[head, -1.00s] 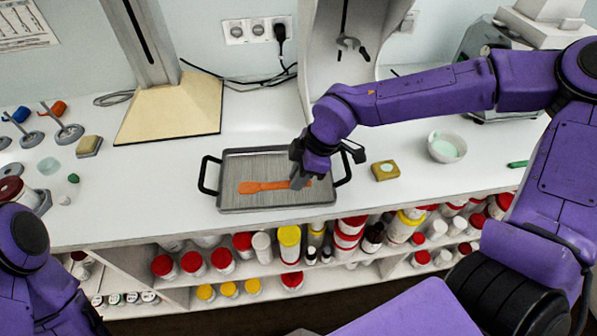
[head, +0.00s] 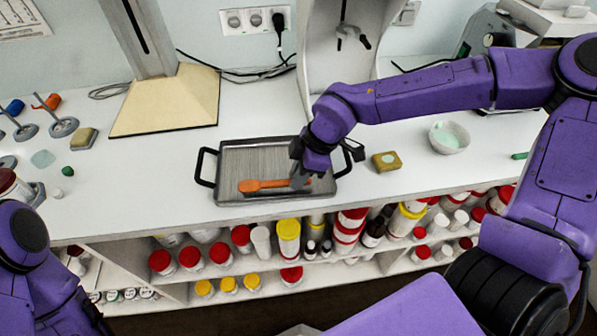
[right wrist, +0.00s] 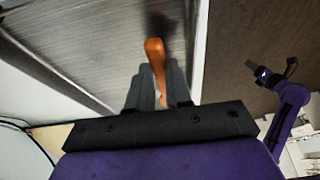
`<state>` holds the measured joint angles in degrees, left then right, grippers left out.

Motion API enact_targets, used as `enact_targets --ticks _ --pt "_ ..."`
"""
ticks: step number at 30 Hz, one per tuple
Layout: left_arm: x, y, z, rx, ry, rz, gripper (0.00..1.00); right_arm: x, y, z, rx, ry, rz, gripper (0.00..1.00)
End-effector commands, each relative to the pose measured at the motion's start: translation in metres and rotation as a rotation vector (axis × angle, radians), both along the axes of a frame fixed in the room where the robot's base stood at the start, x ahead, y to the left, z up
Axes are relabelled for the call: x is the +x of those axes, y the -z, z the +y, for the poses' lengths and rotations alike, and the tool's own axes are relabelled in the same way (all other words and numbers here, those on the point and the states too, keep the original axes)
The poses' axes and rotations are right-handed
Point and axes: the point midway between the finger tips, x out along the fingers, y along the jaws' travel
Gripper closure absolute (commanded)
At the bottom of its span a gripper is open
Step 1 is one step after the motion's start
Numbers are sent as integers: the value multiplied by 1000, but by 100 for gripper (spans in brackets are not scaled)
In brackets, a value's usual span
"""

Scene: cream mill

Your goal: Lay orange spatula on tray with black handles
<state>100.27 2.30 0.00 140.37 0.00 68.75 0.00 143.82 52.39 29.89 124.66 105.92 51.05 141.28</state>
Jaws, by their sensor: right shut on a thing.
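The tray with black handles (head: 232,158) is a grey metal tray lying on the white worktop. The orange spatula (head: 262,185) is over the tray's front half, its length running left to right. My right gripper (head: 299,180) is shut on the right end of the spatula, above the right part of the tray. In the right wrist view the spatula (right wrist: 155,55) sticks out from between the fingers (right wrist: 160,90) over the grey ribbed tray floor (right wrist: 90,50). I cannot tell whether the spatula touches the tray floor. My left gripper is not in view; only part of its arm shows at lower left.
A yellow sponge-like block (head: 386,161) and a white bowl (head: 449,138) stand right of the tray. A beige stand base (head: 170,103) is behind it. Small stands with blue and orange items are at far left. Shelves with jars (head: 288,235) lie below the front edge.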

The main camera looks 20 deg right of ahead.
Motion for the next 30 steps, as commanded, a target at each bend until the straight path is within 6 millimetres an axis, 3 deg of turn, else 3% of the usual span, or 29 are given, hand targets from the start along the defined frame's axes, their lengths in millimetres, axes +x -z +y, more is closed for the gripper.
enact_targets --ticks 22,23,25,30 --pt "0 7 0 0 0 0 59 0 7 0 0 0 0 100" --pt "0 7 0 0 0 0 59 0 7 0 0 0 0 71" --pt "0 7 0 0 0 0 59 0 7 0 0 0 0 51" --pt "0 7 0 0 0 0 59 0 7 0 0 0 0 51"
